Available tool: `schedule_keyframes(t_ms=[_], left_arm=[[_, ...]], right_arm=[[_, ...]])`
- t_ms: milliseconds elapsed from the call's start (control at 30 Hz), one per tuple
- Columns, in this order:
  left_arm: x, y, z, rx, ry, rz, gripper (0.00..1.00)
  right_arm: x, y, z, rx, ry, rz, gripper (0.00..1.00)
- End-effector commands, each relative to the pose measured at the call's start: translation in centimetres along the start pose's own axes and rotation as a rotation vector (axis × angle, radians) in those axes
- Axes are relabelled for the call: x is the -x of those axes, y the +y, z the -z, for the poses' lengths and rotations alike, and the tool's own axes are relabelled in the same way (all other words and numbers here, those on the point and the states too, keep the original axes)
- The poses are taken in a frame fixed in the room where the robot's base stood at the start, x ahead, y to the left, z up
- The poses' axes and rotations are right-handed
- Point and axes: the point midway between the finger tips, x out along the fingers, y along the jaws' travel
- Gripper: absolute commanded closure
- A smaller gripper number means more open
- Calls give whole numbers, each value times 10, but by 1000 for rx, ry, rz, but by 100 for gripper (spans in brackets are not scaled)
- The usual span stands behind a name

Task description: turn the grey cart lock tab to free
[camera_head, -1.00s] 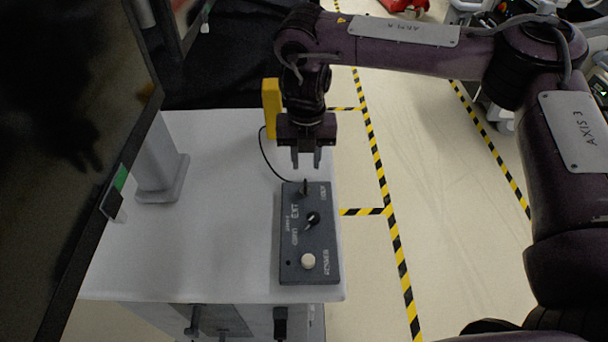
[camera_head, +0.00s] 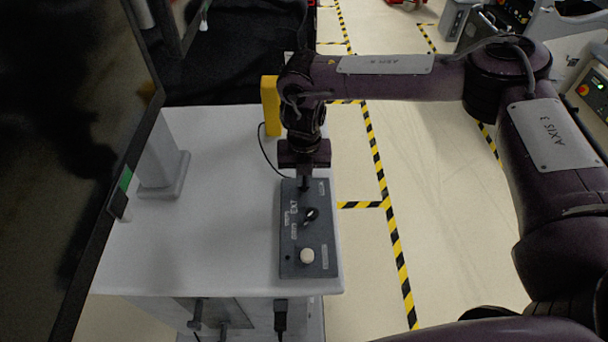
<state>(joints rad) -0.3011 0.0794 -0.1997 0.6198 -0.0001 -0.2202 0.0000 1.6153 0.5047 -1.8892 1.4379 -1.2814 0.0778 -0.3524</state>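The grey cart (camera_head: 215,240) has a pale flat top with a dark control panel (camera_head: 318,234) along its right side. The lock tab is a small dark upright piece at the panel's far end, beside the LOCK lettering; the fingers now mostly hide it. My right gripper (camera_head: 304,182) points down at that spot. Its fingers are close together, at the tab, and appear shut on it. My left gripper is not in view.
The panel also carries a black rotary knob (camera_head: 311,215) and a white round button (camera_head: 307,256). A yellow block (camera_head: 271,106) stands at the cart's far edge. A dark monitor (camera_head: 75,130) fills the left. Floor right of the cart is clear, with striped tape.

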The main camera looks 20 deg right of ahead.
Motion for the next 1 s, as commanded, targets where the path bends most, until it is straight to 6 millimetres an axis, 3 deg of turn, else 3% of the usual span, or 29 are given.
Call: schedule_keyframes(t_ms=[533,1000], left_arm=[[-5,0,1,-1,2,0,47],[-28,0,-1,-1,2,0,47]], right_arm=[[-1,0,0,67,0,0,100],[-2,0,0,449,0,-1,100]])
